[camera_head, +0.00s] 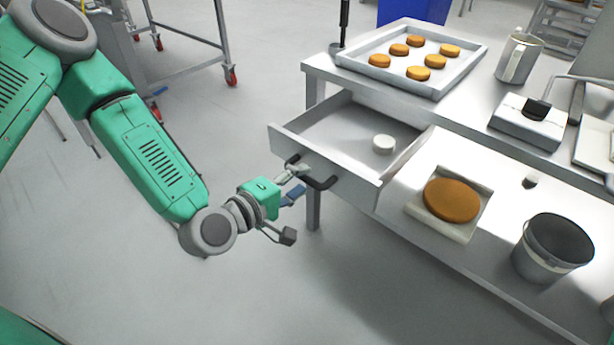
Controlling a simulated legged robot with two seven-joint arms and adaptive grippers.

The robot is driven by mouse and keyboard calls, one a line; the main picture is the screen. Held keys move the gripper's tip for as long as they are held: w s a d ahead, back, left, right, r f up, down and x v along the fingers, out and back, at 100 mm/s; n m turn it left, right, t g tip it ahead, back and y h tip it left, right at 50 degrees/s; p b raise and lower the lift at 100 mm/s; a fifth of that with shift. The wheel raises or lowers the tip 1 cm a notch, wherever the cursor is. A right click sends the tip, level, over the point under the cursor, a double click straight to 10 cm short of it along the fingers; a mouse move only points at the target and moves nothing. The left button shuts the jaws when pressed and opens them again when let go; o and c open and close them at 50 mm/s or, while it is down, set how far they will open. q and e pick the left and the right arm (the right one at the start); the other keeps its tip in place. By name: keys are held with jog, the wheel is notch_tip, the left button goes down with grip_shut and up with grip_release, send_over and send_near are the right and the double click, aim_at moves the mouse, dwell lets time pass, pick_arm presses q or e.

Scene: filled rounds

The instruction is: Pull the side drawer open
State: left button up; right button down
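The side drawer (330,165) is a grey metal drawer under the left end of the table, and it stands pulled out. A small white round thing (383,144) lies inside it. Its dark bar handle (322,183) is on the front panel. My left gripper (293,205) is just in front of the handle, at its left part. Its fingers are spread apart with nothing seen between them. One finger is close to the handle; I cannot tell whether it touches. My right gripper is not in view.
The metal table (470,105) bears a tray (380,72) of several orange-brown rounds, a metal jug (517,57) and a boxy device (527,122). Lower right are a large round on a board (462,236) and a bucket (552,250).

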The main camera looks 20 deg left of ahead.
pick_arm(q)
jog(key=v, duration=0.4)
jog(key=shift+s+r, duration=0.1)
jog(key=shift+s, duration=0.3)
jog(key=s+d+f+m+g+y+p, duration=0.1)
jog(key=s+f+m+g+p, duration=0.2)
jog(key=s+f+m+g, duration=0.8)
jog(key=s+a+f+m+g+y+p, duration=0.1)
jog(key=s+a+y, duration=0.1)
jog(key=s+a, duration=0.2)
jog(key=s+a+f+m+g+y+p, duration=0.1)
jog(key=s+a, duration=0.3)
jog(key=s, duration=0.4)
jog(key=shift+f+m+g+y, duration=0.5)
jog(key=shift+f+m+y, duration=0.3)
jog(key=shift+a, duration=0.15)
jog(key=shift+w, duration=0.2)
